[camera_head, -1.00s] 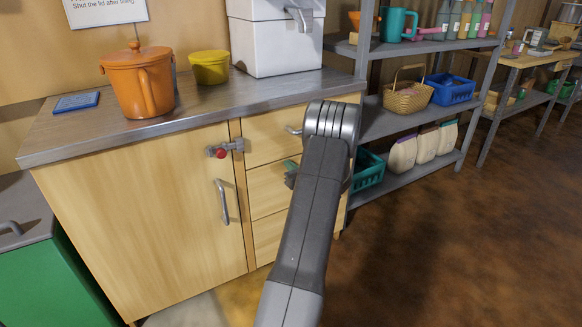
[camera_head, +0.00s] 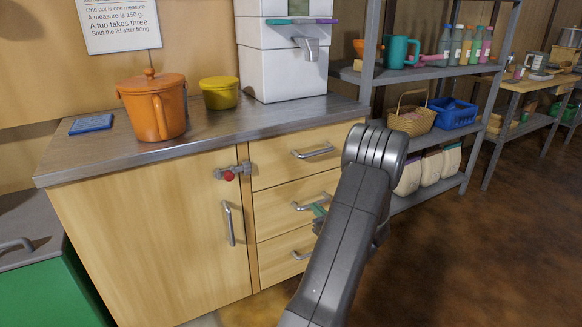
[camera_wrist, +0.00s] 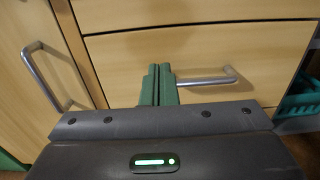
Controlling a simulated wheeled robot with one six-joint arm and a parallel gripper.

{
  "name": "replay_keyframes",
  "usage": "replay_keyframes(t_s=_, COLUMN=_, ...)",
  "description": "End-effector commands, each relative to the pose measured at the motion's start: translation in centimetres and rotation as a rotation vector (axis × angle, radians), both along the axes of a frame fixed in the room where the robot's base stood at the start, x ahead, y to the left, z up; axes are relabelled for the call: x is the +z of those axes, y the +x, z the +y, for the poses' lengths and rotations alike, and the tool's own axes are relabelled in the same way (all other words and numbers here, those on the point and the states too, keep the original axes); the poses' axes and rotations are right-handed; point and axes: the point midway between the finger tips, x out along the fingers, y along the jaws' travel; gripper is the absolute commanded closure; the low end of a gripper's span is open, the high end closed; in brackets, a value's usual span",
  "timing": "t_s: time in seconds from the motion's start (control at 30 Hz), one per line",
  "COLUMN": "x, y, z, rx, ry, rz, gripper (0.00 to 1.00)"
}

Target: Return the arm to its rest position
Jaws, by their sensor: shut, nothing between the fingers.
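My arm rises from the bottom of the head view and bends at a grey elbow in front of the cabinet. My gripper (camera_wrist: 158,84) shows in the wrist view with its two green fingers together and nothing between them. In that view it points at the drawer fronts, and the fingertips overlap the left part of a drawer handle (camera_wrist: 208,80); I cannot tell if they touch it. In the head view only a little green of the gripper (camera_head: 318,211) shows beside a drawer handle, the rest being hidden behind my arm.
The cabinet (camera_head: 150,240) has a door with a red-knobbed latch (camera_head: 229,174).

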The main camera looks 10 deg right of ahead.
Motion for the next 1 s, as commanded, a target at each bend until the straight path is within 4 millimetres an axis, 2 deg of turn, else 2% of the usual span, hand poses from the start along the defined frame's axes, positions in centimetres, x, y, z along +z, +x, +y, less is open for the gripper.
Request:
replay_keyframes(t_s=0.23, x=0.0, y=0.1, z=0.0, rx=0.001, ry=0.0, rz=0.0, gripper=1.0)
replay_keyframes(t_s=0.37, x=-0.1, y=0.7, z=0.4, rx=0.002, ry=-0.001, rz=0.0, gripper=1.0)
replay_keyframes(t_s=0.47, x=-0.2, y=1.9, z=0.9, rx=0.004, ry=-0.003, rz=-0.001, gripper=1.0)
replay_keyframes(t_s=0.9, x=-0.1, y=9.6, z=4.2, rx=0.003, ry=-0.001, rz=-0.002, gripper=1.0)
replay_keyframes(t_s=1.0, x=0.1, y=10.0, z=4.6, rx=0.0, ry=0.0, rz=0.0, gripper=1.0)
